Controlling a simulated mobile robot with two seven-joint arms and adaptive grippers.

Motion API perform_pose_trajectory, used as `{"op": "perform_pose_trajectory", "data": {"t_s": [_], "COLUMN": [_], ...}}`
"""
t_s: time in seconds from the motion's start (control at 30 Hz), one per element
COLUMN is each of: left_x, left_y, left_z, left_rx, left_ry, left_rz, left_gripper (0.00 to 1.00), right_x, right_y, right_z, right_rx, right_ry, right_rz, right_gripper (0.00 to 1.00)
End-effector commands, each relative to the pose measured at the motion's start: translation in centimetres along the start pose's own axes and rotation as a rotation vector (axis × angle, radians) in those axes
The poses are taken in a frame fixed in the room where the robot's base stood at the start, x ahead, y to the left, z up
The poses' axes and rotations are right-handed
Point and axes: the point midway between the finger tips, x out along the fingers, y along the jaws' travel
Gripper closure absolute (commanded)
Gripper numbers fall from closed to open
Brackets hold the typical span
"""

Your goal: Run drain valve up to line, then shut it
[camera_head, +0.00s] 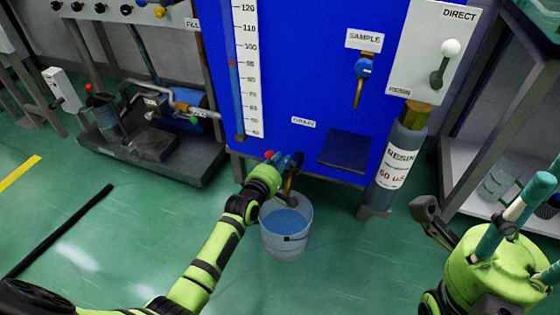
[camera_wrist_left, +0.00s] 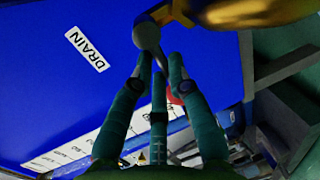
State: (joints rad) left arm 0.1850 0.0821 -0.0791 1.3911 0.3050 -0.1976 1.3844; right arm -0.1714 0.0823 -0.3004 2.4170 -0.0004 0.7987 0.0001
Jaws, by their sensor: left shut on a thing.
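The drain valve is low on the blue tank (camera_head: 340,90), under the DRAIN label (camera_head: 303,122). A bucket (camera_head: 284,245) stands on the floor beneath the spout, with blue water (camera_head: 286,221) inside. A short dark mark shows on its front wall.
A sight gauge with a number scale (camera_head: 247,70) is on the tank's left. The sample valve (camera_head: 363,68), resin cylinder (camera_head: 402,150) and white DIRECT/RESIN lever panel (camera_head: 432,45) are at the right. A pump skid (camera_head: 150,140) stands left.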

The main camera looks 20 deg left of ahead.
Motion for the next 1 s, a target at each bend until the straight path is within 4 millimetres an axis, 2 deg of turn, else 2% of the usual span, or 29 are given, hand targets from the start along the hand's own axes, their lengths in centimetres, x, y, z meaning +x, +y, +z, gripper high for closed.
{"op": "perform_pose_trajectory", "data": {"t_s": [0.07, 0.1, 0.43, 0.57, 0.77, 1.0], "left_x": [0.0, 0.0, -0.1, -0.7, -3.6, -8.4], "left_y": [-0.1, -0.1, -0.1, -0.1, -0.2, -0.1], "left_z": [-0.1, -0.1, 0.0, 0.0, 0.0, -0.1], "left_rx": [-0.005, -0.005, -0.002, -0.002, -0.003, -0.002], "left_ry": [0.001, 0.001, 0.001, 0.001, 0.001, 0.002], "left_rz": [-0.002, -0.002, -0.001, -0.001, -0.003, -0.003], "left_gripper": [1.0, 0.72, 0.72, 0.72, 0.72, 0.72], "right_x": [0.0, 0.0, 0.0, 0.0, 0.0, 0.0], "right_y": [0.0, 0.0, 0.0, 0.0, 0.0, 0.0], "right_z": [0.0, 0.0, 0.1, 0.0, 0.0, 0.0], "right_rx": [0.0, 0.0, -0.001, -0.001, -0.001, 0.0], "right_ry": [0.0, 0.0, -0.001, -0.001, -0.001, 0.0], "right_rz": [0.0, 0.0, -0.002, -0.002, -0.001, -0.001], "right_gripper": [0.6, 0.6, 0.6, 0.6, 0.6, 0.6]}}
